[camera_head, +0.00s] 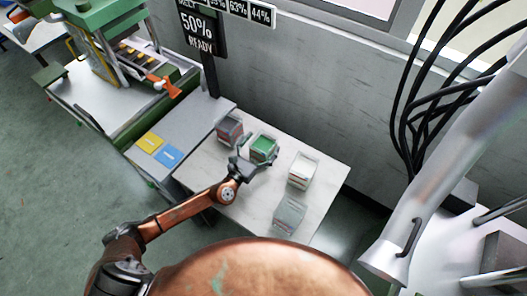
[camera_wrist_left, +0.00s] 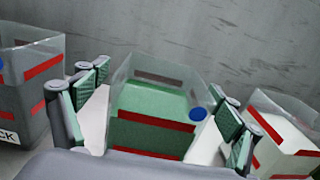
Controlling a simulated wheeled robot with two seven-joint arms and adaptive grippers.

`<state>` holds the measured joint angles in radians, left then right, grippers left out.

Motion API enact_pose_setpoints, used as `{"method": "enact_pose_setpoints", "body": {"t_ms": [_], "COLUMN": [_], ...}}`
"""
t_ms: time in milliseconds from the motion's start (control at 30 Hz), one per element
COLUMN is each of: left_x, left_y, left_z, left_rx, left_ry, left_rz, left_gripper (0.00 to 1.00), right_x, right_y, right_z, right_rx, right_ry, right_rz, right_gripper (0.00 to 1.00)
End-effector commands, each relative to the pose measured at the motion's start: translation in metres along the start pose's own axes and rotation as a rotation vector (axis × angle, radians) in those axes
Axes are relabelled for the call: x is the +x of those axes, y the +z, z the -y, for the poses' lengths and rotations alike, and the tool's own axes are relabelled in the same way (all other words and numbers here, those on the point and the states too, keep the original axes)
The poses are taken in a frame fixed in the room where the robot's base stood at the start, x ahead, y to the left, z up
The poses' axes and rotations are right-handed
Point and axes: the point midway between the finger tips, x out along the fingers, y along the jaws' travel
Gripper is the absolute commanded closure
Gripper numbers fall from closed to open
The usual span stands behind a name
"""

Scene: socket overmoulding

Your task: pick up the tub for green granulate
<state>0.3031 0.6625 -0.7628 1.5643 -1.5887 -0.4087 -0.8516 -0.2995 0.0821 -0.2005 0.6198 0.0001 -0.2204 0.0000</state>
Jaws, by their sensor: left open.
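The tub for green granulate (camera_head: 264,146) is a clear box with red stripes, standing upright on the white table, with green granulate inside. In the left wrist view the tub (camera_wrist_left: 155,112) fills the middle, with a blue dot near its right corner. My left gripper (camera_head: 256,157) is open and comes at the tub from its near left side. In the left wrist view the padded fingers of my left gripper (camera_wrist_left: 160,118) stand on both sides of the tub, with gaps showing. My right gripper is not in view.
On the white table (camera_head: 250,205), a grey-filled tub (camera_head: 229,129) stands close on the left, a white-filled tub (camera_head: 302,171) on the right and another tub (camera_head: 289,214) nearer. A grey side table (camera_head: 193,120) holds yellow and blue cards. A wall is behind.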

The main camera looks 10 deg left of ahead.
Motion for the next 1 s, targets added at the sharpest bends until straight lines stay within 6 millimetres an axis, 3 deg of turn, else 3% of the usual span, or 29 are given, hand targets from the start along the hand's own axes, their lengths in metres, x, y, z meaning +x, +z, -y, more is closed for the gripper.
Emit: {"method": "enact_pose_setpoints", "body": {"t_ms": [100,267,600,1000], "left_x": [0.003,0.003,0.003,0.003], "left_y": [-0.001,-0.001,0.0,0.0], "left_z": [0.001,0.002,0.002,0.002], "left_rx": [-0.001,-0.001,-0.001,-0.001], "left_ry": [-0.001,-0.003,-0.003,-0.003], "left_rz": [-0.002,-0.001,-0.001,-0.001], "left_gripper": [0.13,0.14,0.38,0.65], "right_x": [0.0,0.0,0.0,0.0], "right_y": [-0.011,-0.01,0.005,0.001], "right_z": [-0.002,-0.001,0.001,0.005], "right_rx": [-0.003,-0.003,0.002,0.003], "right_ry": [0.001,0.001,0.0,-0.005], "right_rz": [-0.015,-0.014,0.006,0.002], "right_gripper": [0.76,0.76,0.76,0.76]}}
